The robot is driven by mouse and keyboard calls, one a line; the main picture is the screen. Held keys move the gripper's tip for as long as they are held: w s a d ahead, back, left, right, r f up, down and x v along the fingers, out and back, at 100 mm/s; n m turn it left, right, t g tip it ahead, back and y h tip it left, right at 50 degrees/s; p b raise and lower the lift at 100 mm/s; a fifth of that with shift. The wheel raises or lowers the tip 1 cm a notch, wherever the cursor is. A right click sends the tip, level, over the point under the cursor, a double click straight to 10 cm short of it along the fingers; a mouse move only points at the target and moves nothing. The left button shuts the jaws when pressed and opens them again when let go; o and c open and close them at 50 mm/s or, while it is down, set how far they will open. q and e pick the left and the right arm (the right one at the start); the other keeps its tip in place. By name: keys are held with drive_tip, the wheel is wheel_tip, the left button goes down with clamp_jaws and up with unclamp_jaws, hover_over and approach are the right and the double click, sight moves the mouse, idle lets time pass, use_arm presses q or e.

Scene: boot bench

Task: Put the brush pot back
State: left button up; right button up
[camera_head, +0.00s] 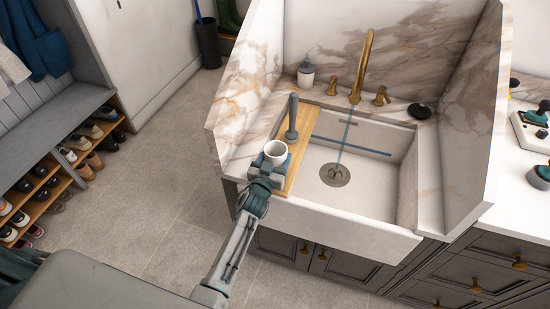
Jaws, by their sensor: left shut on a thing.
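The brush pot, a small white round cup (276,150), has its open mouth facing up. My left gripper (274,163) is shut on it at the near end of the wooden board (308,132) along the sink's left side. I cannot tell whether the pot touches the board. Its lower part is hidden by the gripper. A dark grey upright thing with a round base (292,118) stands on the board just behind the pot, apart from it. My right gripper is not in view.
The white sink (390,172) is right of the board, with a brass tap (363,65) behind it. A soap bottle (306,76) and a dark round dish (420,111) stand on the back ledge. Tall marble panels (243,95) flank the sink.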

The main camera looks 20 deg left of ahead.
use_arm(q)
drive_tip(key=shift+w, duration=0.1)
drive_tip(key=o, duration=1.3)
drive_tip(key=shift+s+r, duration=0.15)
drive_tip(key=shift+s, duration=0.1)
drive_tip(key=shift+o, duration=0.2)
drive_tip(key=shift+r, duration=0.1)
drive_tip(key=s+p, duration=0.1)
drive_tip(key=s, duration=1.1)
drive_tip(key=shift+a, duration=0.2)
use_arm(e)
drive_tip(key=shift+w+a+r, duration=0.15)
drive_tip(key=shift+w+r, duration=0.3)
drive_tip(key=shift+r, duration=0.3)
